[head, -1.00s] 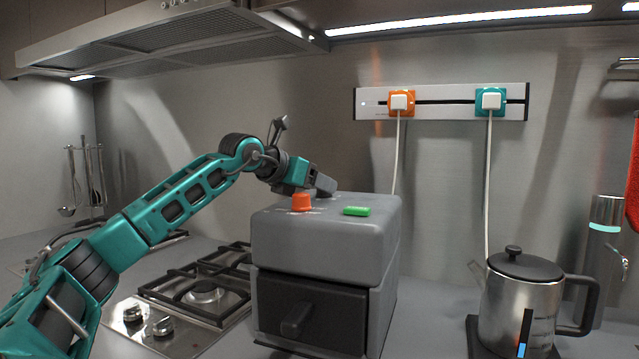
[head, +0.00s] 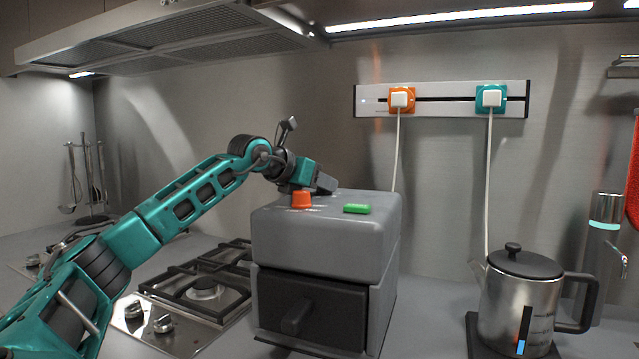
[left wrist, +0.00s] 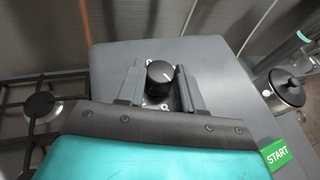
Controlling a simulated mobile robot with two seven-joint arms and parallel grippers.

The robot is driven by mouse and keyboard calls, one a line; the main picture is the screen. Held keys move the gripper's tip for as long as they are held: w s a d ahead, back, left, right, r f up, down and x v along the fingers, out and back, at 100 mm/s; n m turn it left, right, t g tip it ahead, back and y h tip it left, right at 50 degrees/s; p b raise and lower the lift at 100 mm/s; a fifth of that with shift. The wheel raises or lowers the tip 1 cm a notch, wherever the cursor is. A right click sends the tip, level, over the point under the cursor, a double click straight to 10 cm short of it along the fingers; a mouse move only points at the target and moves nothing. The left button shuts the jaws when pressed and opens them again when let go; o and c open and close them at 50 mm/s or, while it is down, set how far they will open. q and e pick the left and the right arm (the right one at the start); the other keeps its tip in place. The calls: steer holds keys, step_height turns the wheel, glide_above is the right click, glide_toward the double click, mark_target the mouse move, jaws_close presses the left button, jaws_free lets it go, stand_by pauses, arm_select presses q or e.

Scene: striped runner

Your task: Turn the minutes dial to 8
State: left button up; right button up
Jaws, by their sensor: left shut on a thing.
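A grey box-shaped appliance (head: 325,243) stands on the counter. A black dial (left wrist: 160,76) with a white pointer line sits on its top, seen in the left wrist view. The pointer points up and right there. My left gripper (head: 326,186) is at the back of the appliance top, its two fingers on either side of the dial and shut on it. In the head view the gripper hides the dial. The scale around the dial is mostly covered, so I cannot read its number. My right gripper is not in view.
An orange knob (head: 301,200) and a green START button (head: 357,208) are on the appliance top near the gripper. A gas hob (head: 200,290) lies left of it and a steel kettle (head: 516,300) stands to the right. A range hood (head: 170,40) hangs above.

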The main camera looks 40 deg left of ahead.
arm_select(q)
steer(key=shift+c, duration=0.6)
steer(key=shift+m+h+p, duration=0.3)
steer(key=shift+h+p, duration=0.1)
steer(key=shift+p, duration=0.15)
steer(key=m+h+p, duration=0.2)
steer(key=shift+a+r+g+p, duration=0.1)
steer(key=shift+a+g+p, duration=0.1)
steer(key=shift+g+p, duration=0.15)
steer(key=shift+w+m+h+p, duration=0.1)
steer(key=shift+m+h+p, duration=0.2)
steer(key=shift+h+p, duration=0.25)
steer(key=shift+m+h+p, duration=0.45)
steer(key=shift+m, duration=0.05)
steer(key=shift+g, duration=0.25)
steer(key=shift+h, duration=0.3)
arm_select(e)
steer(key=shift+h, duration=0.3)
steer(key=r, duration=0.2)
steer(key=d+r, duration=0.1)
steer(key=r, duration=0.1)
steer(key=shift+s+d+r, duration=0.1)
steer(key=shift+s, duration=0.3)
